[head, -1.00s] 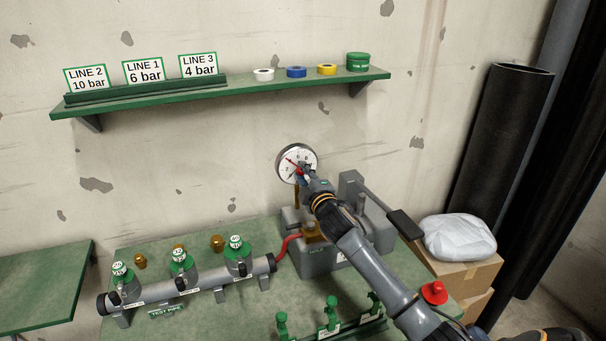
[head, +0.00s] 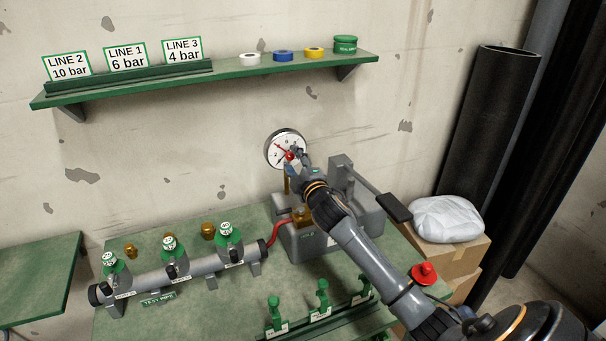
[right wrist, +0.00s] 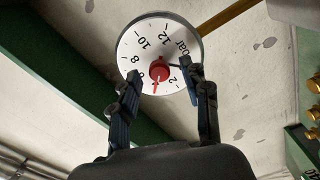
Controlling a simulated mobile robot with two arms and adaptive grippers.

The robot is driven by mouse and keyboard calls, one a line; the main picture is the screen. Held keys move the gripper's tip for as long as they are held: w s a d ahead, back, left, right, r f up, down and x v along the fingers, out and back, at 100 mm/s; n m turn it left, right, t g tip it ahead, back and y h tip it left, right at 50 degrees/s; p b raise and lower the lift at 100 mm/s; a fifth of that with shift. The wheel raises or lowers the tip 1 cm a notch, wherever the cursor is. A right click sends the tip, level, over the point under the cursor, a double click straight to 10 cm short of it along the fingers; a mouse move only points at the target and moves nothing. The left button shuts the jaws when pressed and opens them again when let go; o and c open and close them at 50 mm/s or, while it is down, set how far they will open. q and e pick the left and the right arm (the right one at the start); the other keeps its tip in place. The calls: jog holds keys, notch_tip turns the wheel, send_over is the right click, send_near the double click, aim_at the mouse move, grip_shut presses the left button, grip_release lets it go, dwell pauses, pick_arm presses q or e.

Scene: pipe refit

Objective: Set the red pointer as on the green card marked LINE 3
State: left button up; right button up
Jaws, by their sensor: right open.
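The green-edged card marked LINE 3 (head: 184,50) reads 4 bar and stands at the right of the card row on the shelf. Contact cannot be told. My left gripper is out of view.
Cards LINE 2 (head: 67,67) and LINE 1 (head: 126,58) share the shelf (head: 220,76) with several rolls and a green tin. Below are a test pipe (head: 200,267) with green-topped valves, a grey pump (head: 330,240) with a lever, and a red knob (head: 424,273).

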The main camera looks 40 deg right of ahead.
jog(key=v, duration=1)
jog(key=shift+s, duration=0.25)
jog(key=shift+a, duration=0.1)
